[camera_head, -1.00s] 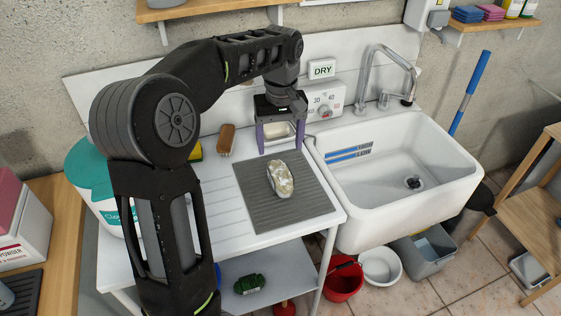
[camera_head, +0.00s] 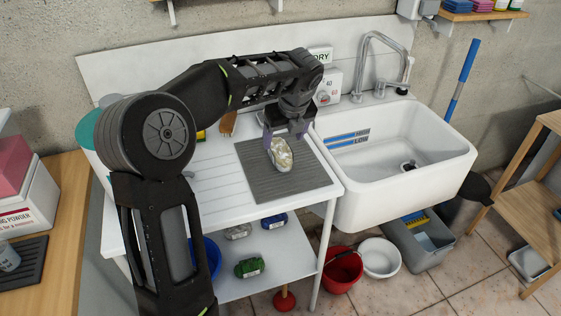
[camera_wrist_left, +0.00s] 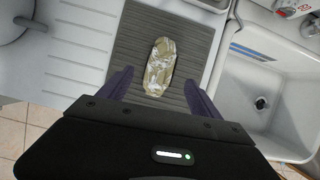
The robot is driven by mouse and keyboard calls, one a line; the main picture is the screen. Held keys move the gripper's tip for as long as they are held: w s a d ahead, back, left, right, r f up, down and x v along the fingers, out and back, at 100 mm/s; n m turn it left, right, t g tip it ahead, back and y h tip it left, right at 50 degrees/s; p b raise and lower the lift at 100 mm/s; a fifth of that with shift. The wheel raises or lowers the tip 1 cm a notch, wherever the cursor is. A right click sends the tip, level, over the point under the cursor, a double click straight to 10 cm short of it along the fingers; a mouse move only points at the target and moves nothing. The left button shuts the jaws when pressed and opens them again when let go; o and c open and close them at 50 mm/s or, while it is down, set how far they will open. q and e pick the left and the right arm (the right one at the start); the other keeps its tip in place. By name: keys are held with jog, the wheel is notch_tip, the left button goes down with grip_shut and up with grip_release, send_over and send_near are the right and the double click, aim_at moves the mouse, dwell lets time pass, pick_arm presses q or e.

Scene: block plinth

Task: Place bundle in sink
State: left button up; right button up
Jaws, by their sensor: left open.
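The bundle (camera_head: 281,155) is a mottled olive-and-white oblong lying on the grey ribbed mat (camera_head: 300,187) on the drainboard. It also shows in the left wrist view (camera_wrist_left: 160,66). My left gripper (camera_head: 285,143) is open above the mat, close over the bundle's far end. In the left wrist view its purple fingers (camera_wrist_left: 158,82) stand apart on either side of the bundle, not closed on it. The white sink (camera_head: 392,150) is to the right of the mat, and its basin looks empty except for the drain. My right gripper does not show.
A chrome tap (camera_head: 378,62) stands behind the sink. A brown brush (camera_head: 228,124) lies at the back of the drainboard. A red bucket (camera_head: 342,270), white bowl (camera_head: 380,258) and grey bin (camera_head: 420,245) stand below. A wooden shelf unit (camera_head: 530,205) is at the right.

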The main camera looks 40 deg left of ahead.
aim_at(281, 146)
pick_arm(q)
jog(key=shift+m, duration=0.4)
jog(key=shift+f, duration=0.15)
jog(key=shift+x, duration=1.2)
jog(key=shift+f, duration=0.1)
jog(key=x, duration=0.5)
jog(key=shift+w+a+p, duration=0.1)
jog(key=shift+p, duration=0.2)
jog(key=shift+c, duration=0.3)
grip_shut()
